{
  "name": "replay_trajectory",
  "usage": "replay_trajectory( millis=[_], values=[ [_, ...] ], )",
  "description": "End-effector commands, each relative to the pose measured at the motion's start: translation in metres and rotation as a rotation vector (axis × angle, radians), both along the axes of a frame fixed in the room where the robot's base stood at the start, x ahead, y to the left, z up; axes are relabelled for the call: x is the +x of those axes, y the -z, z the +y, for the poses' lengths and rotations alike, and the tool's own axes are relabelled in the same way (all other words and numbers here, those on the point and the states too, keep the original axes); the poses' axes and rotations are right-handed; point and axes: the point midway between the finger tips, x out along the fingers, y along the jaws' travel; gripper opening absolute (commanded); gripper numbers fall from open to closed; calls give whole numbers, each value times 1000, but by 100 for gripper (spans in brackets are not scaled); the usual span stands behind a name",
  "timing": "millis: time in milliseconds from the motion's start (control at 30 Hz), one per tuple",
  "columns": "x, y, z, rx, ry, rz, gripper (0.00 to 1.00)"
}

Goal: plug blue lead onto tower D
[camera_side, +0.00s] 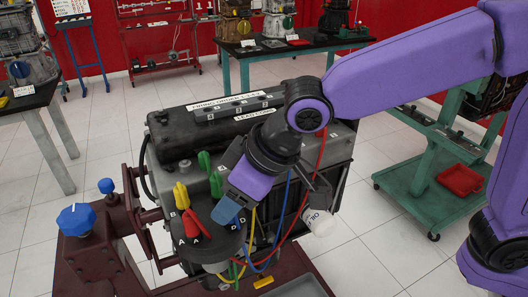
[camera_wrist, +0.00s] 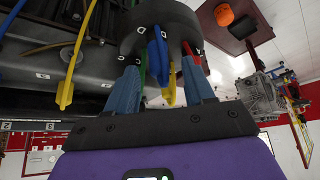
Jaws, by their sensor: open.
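The black distributor cap (camera_side: 215,245) carries towers with letter labels. In the wrist view its dark body (camera_wrist: 168,20) is at the top. The blue lead's boot (camera_wrist: 158,55) stands at the cap, close to a D label (camera_wrist: 136,62); I cannot tell how fully it sits on the tower. Its blue wire (camera_side: 286,210) shows in the side view. My gripper (camera_wrist: 161,82) is open, with one blue-grey finger on each side of the boot and gaps between. In the side view a finger (camera_side: 222,211) hides most of the boot.
Red (camera_side: 196,226), yellow (camera_side: 182,196) and green (camera_side: 205,163) boots crowd the cap area. The engine block (camera_side: 175,125) stands behind. A blue knob (camera_side: 77,219) is on the maroon stand at left. A white oil filter (camera_side: 318,221) is right of my gripper.

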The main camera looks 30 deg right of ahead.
Motion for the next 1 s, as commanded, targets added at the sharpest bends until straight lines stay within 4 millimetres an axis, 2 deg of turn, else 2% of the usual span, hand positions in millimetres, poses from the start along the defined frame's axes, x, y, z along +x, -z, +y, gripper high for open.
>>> replay_trajectory(
  millis=[300,600,800,1000],
  values=[
    [-23,-59,-23,7,-1,-3,53],
    [-44,-110,-44,5,-2,-3,53],
    [-52,-130,-52,2,-1,-1,53],
    [-55,-135,-55,1,0,1,53]
  ],
)
